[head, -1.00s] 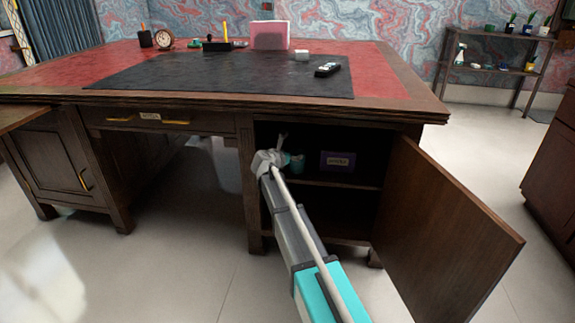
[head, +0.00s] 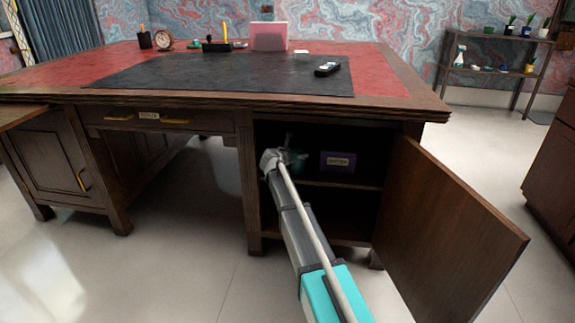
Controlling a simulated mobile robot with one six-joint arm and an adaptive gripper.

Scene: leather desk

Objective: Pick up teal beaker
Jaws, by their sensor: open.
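The teal beaker (head: 300,160) stands on the upper shelf inside the open right cabinet of the desk. It is small and dim, and my gripper partly hides it. My gripper (head: 286,148) reaches into the cabinet just left of the beaker, close to it. The gripper is open. Its fingertips are dark and hard to make out, and I cannot tell whether they touch the beaker.
A purple labelled box (head: 338,161) stands on the same shelf to the right. The cabinet door (head: 450,225) is swung open to the right. The cabinet's shelf (head: 345,185) and left post (head: 247,190) are close to my arm. The lower compartment looks empty.

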